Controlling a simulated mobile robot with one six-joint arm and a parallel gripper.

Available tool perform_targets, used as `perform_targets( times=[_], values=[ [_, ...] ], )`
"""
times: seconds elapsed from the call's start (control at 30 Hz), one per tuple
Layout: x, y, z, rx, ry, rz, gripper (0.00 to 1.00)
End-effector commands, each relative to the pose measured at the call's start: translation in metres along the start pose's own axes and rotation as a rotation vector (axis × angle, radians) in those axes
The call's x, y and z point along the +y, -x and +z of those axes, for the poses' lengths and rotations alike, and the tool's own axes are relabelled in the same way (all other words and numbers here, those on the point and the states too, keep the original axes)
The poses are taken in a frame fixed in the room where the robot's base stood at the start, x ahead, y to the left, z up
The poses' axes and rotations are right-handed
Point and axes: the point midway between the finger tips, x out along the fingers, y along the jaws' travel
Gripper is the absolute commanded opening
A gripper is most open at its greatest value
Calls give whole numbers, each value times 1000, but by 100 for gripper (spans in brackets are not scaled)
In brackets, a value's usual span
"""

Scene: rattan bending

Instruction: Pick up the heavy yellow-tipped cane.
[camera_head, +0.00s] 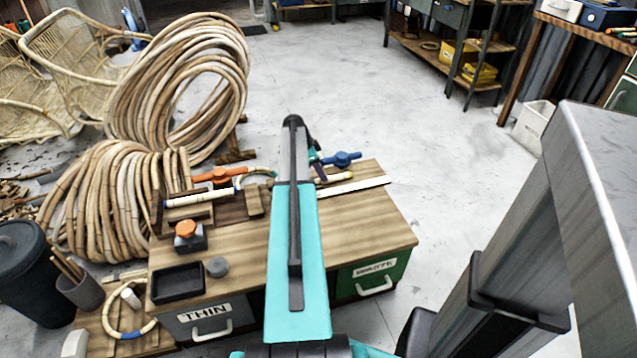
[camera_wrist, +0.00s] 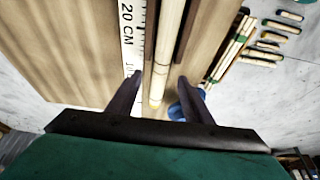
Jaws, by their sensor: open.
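The yellow-tipped cane (camera_wrist: 163,62) runs lengthwise up the wrist view, its yellow end pointing toward my gripper. My gripper (camera_wrist: 160,80) is open, with one finger on each side of the cane's near end and visible gaps between.
A white ruler (camera_wrist: 129,35) lies left of the cane. A blue clamp (camera_head: 342,159) stands close to my gripper. The wooden bench (camera_head: 375,225) also holds an orange clamp (camera_head: 219,175), a black tray (camera_head: 177,283) and a grey puck (camera_head: 217,266). Rattan coils (camera_head: 110,200) stand left.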

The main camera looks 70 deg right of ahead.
Motion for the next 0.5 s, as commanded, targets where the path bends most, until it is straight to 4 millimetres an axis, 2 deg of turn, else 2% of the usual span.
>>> perform_targets(
  times=[0.3,0.5],
  values=[
    [-2,-36,0,0,1,0,46],
    [-2,-41,0,0,1,-1,46]
  ],
)
